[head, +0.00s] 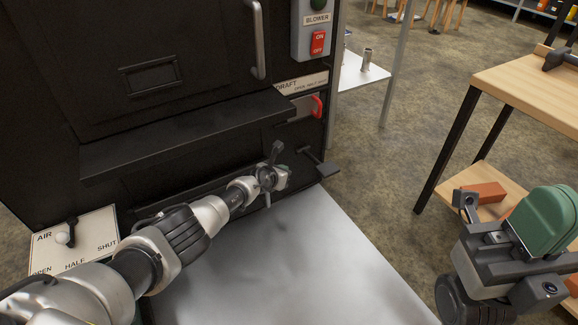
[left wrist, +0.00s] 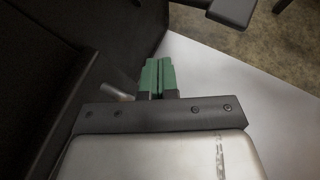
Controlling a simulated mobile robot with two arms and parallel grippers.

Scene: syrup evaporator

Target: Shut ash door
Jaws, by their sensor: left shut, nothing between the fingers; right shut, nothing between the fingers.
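The ash door seems to be the low black panel (head: 150,190) under the ledge of the black evaporator front; my left arm crosses in front of it, and I cannot tell how far open it stands. My left gripper (head: 284,172) is shut and empty at the panel's right end, above the grey metal sheet. In the left wrist view its green fingertips (left wrist: 158,75) are together. A short pale metal bar (left wrist: 115,92) shows just left of them, against the dark front. My right gripper (head: 545,215) is shut and empty at the right edge, far from the door.
A black lever with a flat pad (head: 320,166) sticks out right of the left gripper. A red draft handle (head: 317,106) and blower switch (head: 318,42) are above. An air control plate (head: 78,240) is at lower left. A wooden table (head: 530,90) stands right; floor between is clear.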

